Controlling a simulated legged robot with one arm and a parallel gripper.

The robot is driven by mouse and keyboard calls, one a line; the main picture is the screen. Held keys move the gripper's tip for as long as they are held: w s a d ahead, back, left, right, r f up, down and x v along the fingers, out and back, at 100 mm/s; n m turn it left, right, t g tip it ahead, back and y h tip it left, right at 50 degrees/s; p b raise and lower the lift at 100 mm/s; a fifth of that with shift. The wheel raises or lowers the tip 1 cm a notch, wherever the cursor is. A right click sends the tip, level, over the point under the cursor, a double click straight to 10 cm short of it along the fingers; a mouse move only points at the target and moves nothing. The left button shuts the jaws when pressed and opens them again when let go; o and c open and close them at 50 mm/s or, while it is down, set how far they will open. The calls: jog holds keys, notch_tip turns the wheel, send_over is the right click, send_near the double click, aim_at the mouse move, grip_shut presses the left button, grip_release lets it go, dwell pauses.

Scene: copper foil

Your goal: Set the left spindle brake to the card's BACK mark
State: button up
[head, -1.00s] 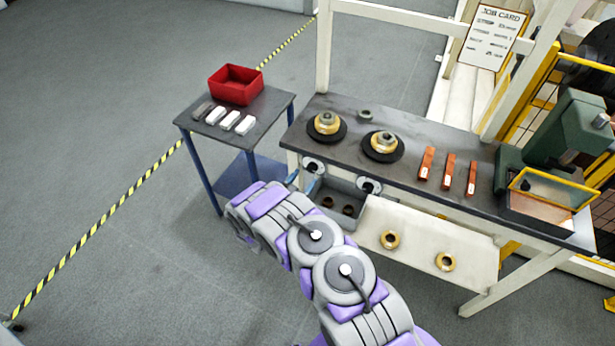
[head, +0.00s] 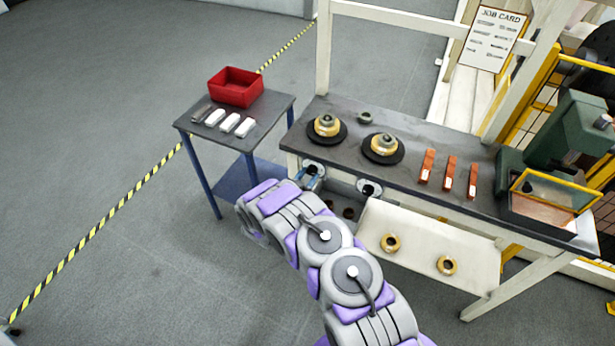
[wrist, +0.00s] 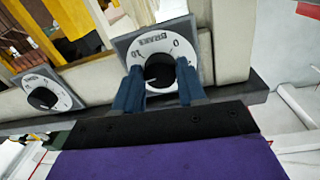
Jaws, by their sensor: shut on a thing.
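The left spindle brake is a white dial plate with a black knob on the front of the bench, at its left end. In the wrist view its dial (wrist: 183,52) has figures along the rim, and its black knob (wrist: 160,68) sits between my two blue fingers. My gripper (wrist: 160,82) is shut on that knob; it also shows in the head view (head: 309,180), where it partly covers the dial. The right brake dial (head: 369,189) is free and shows at left in the wrist view (wrist: 43,97). The job card (head: 492,37) hangs at the back; its lines are too small to read.
The bench (head: 455,142) bears two spindles with brass rolls, several copper strips and a green machine (head: 567,135). Below are an open grey drawer and a pale shelf (head: 420,262) with brass rings. A side table (head: 262,118) at left bears a red bin (head: 236,86) and white blocks.

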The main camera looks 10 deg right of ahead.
jog(key=c, duration=0.4)
jog(key=shift+o, duration=0.2)
jog(key=shift+a, duration=0.1)
jog(key=shift+r+p, duration=0.1)
jog(key=shift+p, duration=0.3)
jog(key=shift+n+p, duration=0.35)
jog(key=shift+n, duration=0.15)
jog(key=o, duration=1.1)
jog(key=shift+c, duration=0.2)
jog(key=p+v, duration=0.4)
jog(key=v, duration=1.3)
jog(key=shift+f, duration=0.25)
